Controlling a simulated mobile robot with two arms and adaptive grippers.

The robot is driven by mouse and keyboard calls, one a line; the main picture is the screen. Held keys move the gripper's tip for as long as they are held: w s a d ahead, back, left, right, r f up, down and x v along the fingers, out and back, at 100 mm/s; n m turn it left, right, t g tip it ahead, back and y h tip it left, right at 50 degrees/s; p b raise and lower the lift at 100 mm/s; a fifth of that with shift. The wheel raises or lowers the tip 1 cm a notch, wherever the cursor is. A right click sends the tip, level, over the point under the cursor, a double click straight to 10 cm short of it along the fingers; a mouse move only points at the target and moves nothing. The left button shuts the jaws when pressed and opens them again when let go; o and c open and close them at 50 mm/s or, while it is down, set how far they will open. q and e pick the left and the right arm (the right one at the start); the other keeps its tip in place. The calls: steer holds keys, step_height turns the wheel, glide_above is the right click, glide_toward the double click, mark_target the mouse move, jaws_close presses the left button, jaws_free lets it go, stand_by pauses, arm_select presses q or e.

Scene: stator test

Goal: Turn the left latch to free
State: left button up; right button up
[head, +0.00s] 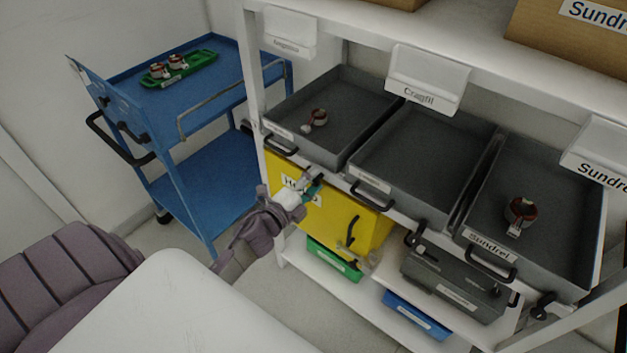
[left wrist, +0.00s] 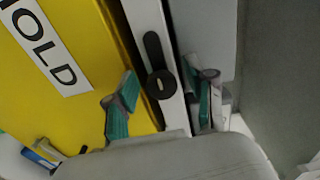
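The black latch (left wrist: 160,82) has a round pivot and a short arm, and sits on the white shelf edge between the yellow box and the grey side. In the left wrist view its arm runs roughly along the strip. My left gripper (left wrist: 160,76) is open, with one teal-padded finger on each side of the latch; contact cannot be made out. In the head view, my left gripper (head: 310,184) is at the upper edge of the yellow box (head: 370,228), and hides most of this latch. My right gripper is not in view.
Grey trays (head: 428,152) stand on the shelf above the yellow box, with black handles jutting out. A grey bin (head: 452,285), a green bin (head: 334,260) and a blue bin (head: 416,316) sit below. A blue cart (head: 208,190) stands left.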

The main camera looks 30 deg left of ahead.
arm_select(q)
steer(key=s, duration=1.2)
steer(key=shift+a, duration=0.45)
steer(key=s+d+f+n+g+y, duration=0.1)
steer(key=s+f+n+g, duration=0.25)
steer(key=f, duration=0.65)
steer(key=s+d+f+n+g, duration=0.2)
steer(key=s+f+n, duration=0.15)
steer(key=f, duration=0.75)
steer(key=s+d+f+n+g+y, duration=0.1)
steer(key=s+f+n+g, duration=0.25)
steer(key=f, duration=0.65)
steer(key=s+d+f+n+g, duration=0.3)
steer(key=s+f, duration=0.4)
steer(key=s, duration=0.4)
steer(key=s+d+f+n+g, duration=0.3)
steer(key=s+f+g, duration=0.2)
steer(key=s, duration=0.6)
step_height(320, 180, down, 3)
steer(key=shift+s+r+h, duration=0.1)
steer(key=shift+s+h, duration=0.25)
steer(key=shift+h, duration=0.05)
